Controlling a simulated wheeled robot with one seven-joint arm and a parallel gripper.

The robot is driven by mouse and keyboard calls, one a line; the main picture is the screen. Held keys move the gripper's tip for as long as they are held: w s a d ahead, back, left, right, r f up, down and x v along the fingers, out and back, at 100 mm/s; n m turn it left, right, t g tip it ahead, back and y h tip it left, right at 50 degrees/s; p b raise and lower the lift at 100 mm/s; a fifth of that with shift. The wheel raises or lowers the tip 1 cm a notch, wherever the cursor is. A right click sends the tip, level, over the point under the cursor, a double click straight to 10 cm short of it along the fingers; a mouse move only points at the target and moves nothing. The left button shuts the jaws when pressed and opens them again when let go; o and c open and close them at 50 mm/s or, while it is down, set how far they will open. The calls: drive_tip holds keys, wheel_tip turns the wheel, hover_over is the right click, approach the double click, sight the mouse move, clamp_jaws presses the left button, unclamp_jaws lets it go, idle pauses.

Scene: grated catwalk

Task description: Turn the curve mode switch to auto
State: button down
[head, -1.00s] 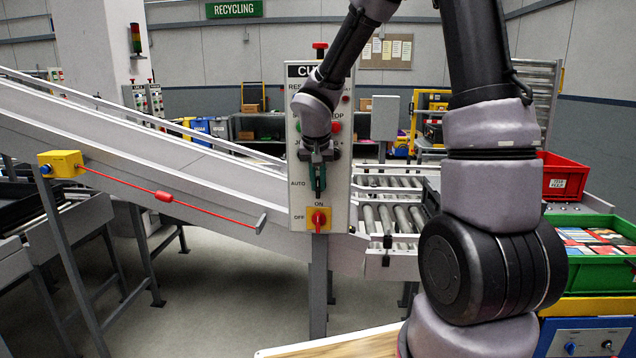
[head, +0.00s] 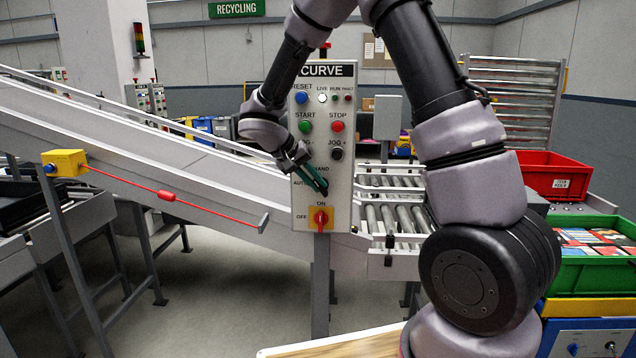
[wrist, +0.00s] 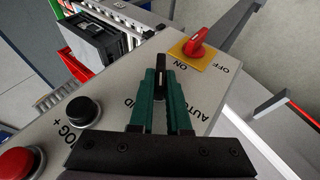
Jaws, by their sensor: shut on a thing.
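The curve mode switch (wrist: 160,88) is a black knob with a pale line, between the AUTO and HAND labels on the grey CURVE control panel (head: 346,110). My gripper (head: 320,184) reaches it from the upper left, its green fingers slanting down to the right. In the wrist view the fingers (wrist: 160,100) close on the knob from both sides. In the head view the fingers hide most of the knob, so its exact pointing is hard to tell there. The AUTO label (head: 299,183) is left of the fingertips and HAND is just above them.
A red ON/OFF rotary switch (head: 320,217) on a yellow plate is just below. The black JOG + button (head: 336,154) and red STOP button (head: 337,126) are above. A conveyor (head: 150,150) passes behind the panel, with a red pull cord (head: 200,200) at left.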

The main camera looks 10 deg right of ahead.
drive_tip(key=h, duration=0.1)
drive_tip(key=n+h, duration=0.1)
drive_tip(key=h, duration=0.1)
drive_tip(key=f+g+h, duration=0.1)
drive_tip(key=h, duration=0.1)
drive_tip(key=shift+w+a, duration=0.1)
drive_tip(key=shift+a, duration=0.3)
drive_tip(key=h, duration=0.1)
drive_tip(key=n+h, duration=0.1)
drive_tip(key=h, duration=0.1)
drive_tip(key=n+h, duration=0.1)
drive_tip(key=h, duration=0.1)
drive_tip(key=shift+f, duration=0.35)
drive_tip(key=c, duration=0.9)
unclamp_jaws()
drive_tip(key=shift+a, duration=0.15)
drive_tip(key=a, duration=1)
drive_tip(key=shift+s+a+f, duration=0.1)
drive_tip(key=shift+s+a, duration=0.15)
drive_tip(key=shift+s, duration=0.15)
